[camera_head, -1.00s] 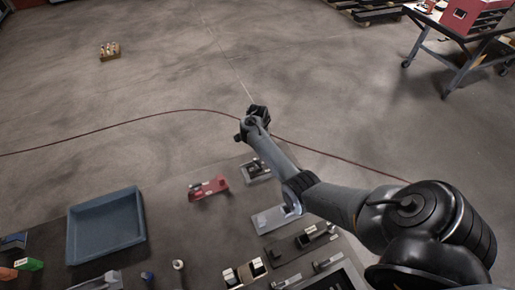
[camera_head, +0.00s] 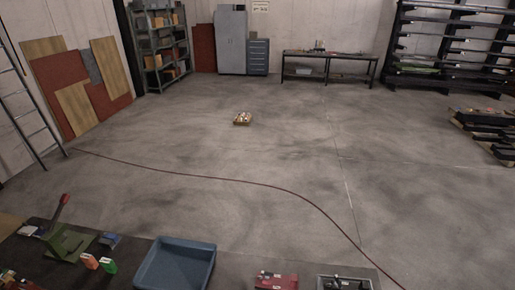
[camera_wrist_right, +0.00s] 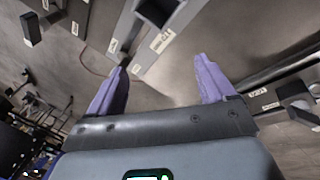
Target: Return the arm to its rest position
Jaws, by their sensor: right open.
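My right gripper (camera_wrist_right: 163,82) shows in the right wrist view with its two purple fingers spread apart. It is open, and nothing is between the fingertips except the view of floor and grey structures beyond. Neither of my arms shows in the head view now. My left gripper is in no current view.
In the head view a blue tray (camera_head: 150,276) sits at the table's front, beside a red tool (camera_head: 277,281) and a green holder (camera_head: 70,243). A red cable (camera_head: 200,177) crosses the open floor. A small box (camera_head: 242,119) stands on the floor. Labelled grey beams (camera_wrist_right: 130,35) show in the wrist view.

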